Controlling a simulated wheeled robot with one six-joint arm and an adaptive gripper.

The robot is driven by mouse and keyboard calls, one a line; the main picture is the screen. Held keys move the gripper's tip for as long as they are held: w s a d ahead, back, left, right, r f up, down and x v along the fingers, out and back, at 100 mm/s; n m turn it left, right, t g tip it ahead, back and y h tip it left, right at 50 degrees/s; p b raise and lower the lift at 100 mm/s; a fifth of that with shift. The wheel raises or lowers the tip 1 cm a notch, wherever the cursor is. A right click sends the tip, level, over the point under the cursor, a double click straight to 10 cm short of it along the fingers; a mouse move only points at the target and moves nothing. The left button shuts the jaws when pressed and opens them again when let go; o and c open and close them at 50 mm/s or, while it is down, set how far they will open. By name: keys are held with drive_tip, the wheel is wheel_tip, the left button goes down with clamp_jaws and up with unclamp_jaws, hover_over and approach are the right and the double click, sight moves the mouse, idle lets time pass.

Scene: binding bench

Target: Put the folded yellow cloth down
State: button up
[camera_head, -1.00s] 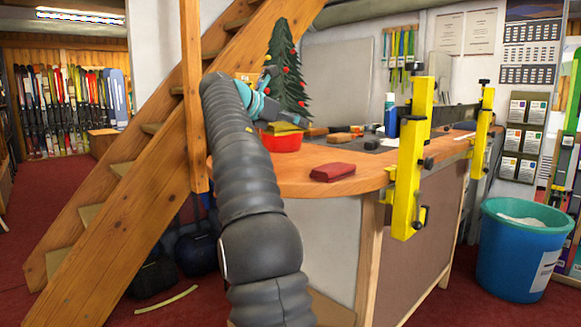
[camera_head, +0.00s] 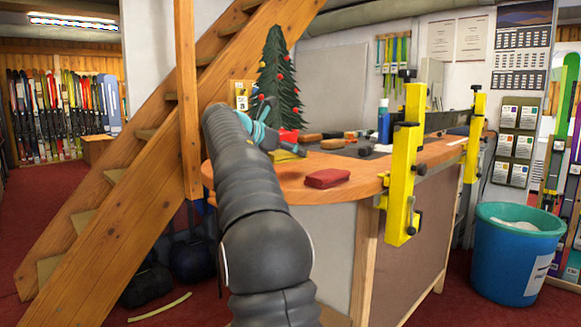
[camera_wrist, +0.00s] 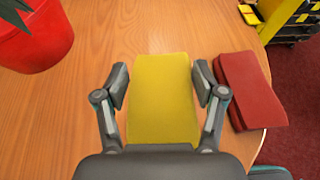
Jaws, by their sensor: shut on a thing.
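The folded yellow cloth (camera_wrist: 162,100) lies between the two fingers of my gripper (camera_wrist: 160,86) in the wrist view. The gripper is shut on it, with a finger at each side. In the head view the cloth (camera_head: 290,153) shows low over the left part of the wooden bench top (camera_head: 268,182), partly behind my arm. I cannot tell whether it touches the wood. A folded dark red cloth (camera_wrist: 247,90) lies on the bench just right of the gripper; it also shows in the head view (camera_head: 327,178).
A red pot (camera_wrist: 38,38) with a small decorated tree (camera_head: 280,75) stands at the left, beyond the cloth. Yellow clamps (camera_head: 405,165) stand at the bench's right edge. Brushes and a blue bottle (camera_head: 384,122) are farther back. Bare wood surrounds the yellow cloth.

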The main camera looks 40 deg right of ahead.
sight(291, 174)
drive_tip(key=shift+f, duration=2.2)
drive_tip(key=o, duration=1)
drive_tip(key=shift+o, duration=0.2)
drive_tip(key=shift+f, duration=0.15)
drive_tip(key=shift+f+b, duration=0.2)
drive_tip(key=shift+b, duration=0.4)
drive_tip(key=a+r, duration=0.1)
drive_tip(key=a+r+p, duration=0.1)
drive_tip(key=a, duration=0.1)
drive_tip(key=w+a+r, duration=0.1)
drive_tip(key=a, duration=0.1)
drive_tip(key=shift+a+r, duration=0.1)
drive_tip(key=shift+r, duration=0.2)
drive_tip(key=v, duration=0.8)
drive_tip(key=shift+s, duration=0.15)
